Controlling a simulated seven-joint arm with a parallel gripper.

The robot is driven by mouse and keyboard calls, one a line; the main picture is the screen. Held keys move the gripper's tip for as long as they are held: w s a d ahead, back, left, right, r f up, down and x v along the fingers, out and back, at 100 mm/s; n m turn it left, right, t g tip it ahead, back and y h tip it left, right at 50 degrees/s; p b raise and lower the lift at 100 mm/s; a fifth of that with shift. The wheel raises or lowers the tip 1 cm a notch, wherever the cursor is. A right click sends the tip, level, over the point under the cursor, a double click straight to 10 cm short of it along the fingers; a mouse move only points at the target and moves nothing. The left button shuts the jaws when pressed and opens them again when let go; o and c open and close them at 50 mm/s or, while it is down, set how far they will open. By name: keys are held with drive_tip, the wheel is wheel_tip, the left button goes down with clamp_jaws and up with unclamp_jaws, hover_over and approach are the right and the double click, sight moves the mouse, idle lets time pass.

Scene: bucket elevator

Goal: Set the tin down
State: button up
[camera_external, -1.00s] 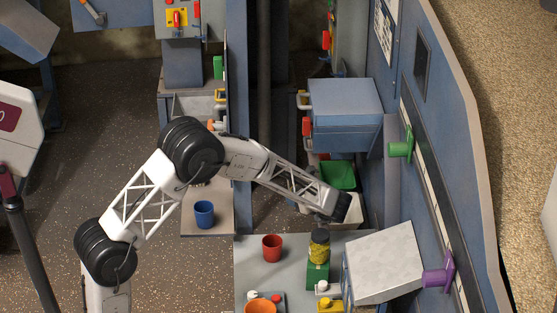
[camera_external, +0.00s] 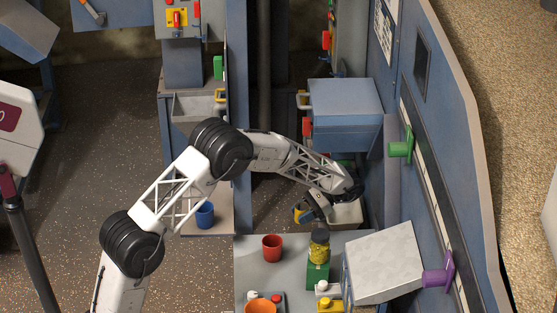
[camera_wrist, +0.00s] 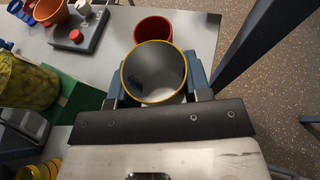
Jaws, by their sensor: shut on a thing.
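The tin (camera_wrist: 152,78) is an open, hollow cylinder with a yellow rim and a pale grey inside; it appears empty. My gripper (camera_wrist: 156,88) is shut on it, with blue fingers on both sides. In the external view, my gripper (camera_external: 311,207) holds the tin (camera_external: 298,214), of which only a yellow part shows, near the far edge of the grey table (camera_external: 250,268). I cannot tell the gap between the tin's bottom and the surface below.
A red cup (camera_external: 272,247) stands on the table, close to the tin in the wrist view. A yellow jar (camera_external: 319,249) stands by a green block (camera_external: 318,276). An orange bowl (camera_external: 260,306) and a slanted grey box (camera_external: 385,263) are nearer. A blue cup (camera_external: 205,214) stands left.

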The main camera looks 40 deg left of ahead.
drive_tip(key=w+d+r+n+t+h, duration=0.25)
drive_tip(key=d+n+t+h, duration=0.3)
drive_tip(key=n+h, duration=0.5)
drive_tip(key=w+d+r+n+t+h, duration=0.1)
drive_tip(key=w+d+n+t+h, duration=0.2)
drive_tip(key=d+n+t+h, duration=0.5)
drive_tip(key=w+d+r+n+t, duration=0.2)
drive_tip(key=w+r+n+t, duration=0.2)
drive_tip(key=w+r+n, duration=0.35)
wheel_tip(320, 180, down, 12)
drive_tip(key=n, duration=0.1)
drive_tip(key=shift+w+f+n, duration=0.2)
drive_tip(key=shift+n, duration=0.1)
drive_tip(key=shift+f, duration=0.1)
drive_tip(key=shift+f, duration=3)
